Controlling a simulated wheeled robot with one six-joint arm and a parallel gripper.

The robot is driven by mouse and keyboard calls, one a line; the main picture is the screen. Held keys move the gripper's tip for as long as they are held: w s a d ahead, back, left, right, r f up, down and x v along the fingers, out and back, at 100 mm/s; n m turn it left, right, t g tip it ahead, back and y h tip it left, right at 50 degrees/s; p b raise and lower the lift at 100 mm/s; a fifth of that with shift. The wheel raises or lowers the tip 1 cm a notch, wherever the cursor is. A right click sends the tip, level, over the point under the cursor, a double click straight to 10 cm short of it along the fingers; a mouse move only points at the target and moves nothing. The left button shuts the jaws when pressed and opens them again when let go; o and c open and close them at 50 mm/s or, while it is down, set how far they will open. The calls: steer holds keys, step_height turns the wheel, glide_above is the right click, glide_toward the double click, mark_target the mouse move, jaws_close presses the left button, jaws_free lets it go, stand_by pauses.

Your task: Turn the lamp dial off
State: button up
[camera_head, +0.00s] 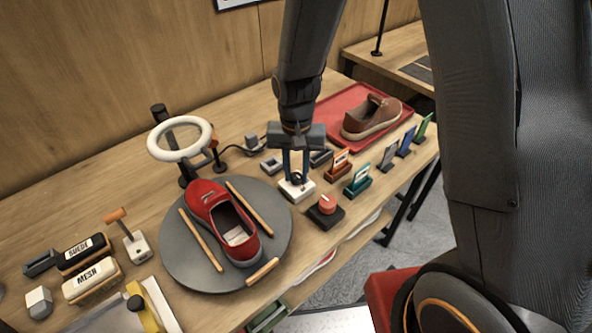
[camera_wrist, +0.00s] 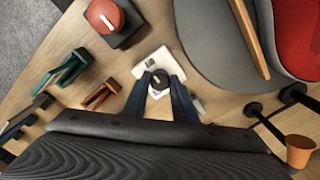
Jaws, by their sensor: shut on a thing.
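The lamp dial (camera_wrist: 160,79) is a small dark knob on a white box (camera_head: 296,190). The white box also shows in the wrist view (camera_wrist: 152,64). My gripper (camera_head: 297,176) points down over the box, and its two blue fingers are shut on the dial, one on each side. In the wrist view my gripper (camera_wrist: 159,88) partly hides the dial, so its exact turn is hard to read. The ring lamp (camera_head: 180,157), a pale ring on a dark stand, stands to the left behind the turntable.
A red knob on a black base (camera_head: 326,205) sits close to the right. The grey turntable (camera_head: 178,262) with a red shoe (camera_head: 214,208) is close on the left. Orange and teal card holders (camera_head: 357,187) stand right. A brown shoe (camera_head: 371,117) lies on a red tray behind.

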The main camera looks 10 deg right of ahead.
mark_target(296, 175)
steer(key=shift+w, duration=0.1)
steer(key=o, duration=1)
steer(key=shift+o, duration=0.2)
steer(key=shift+r, duration=0.15)
steer(key=shift+r+b, duration=0.95)
steer(key=shift+r, duration=2.85)
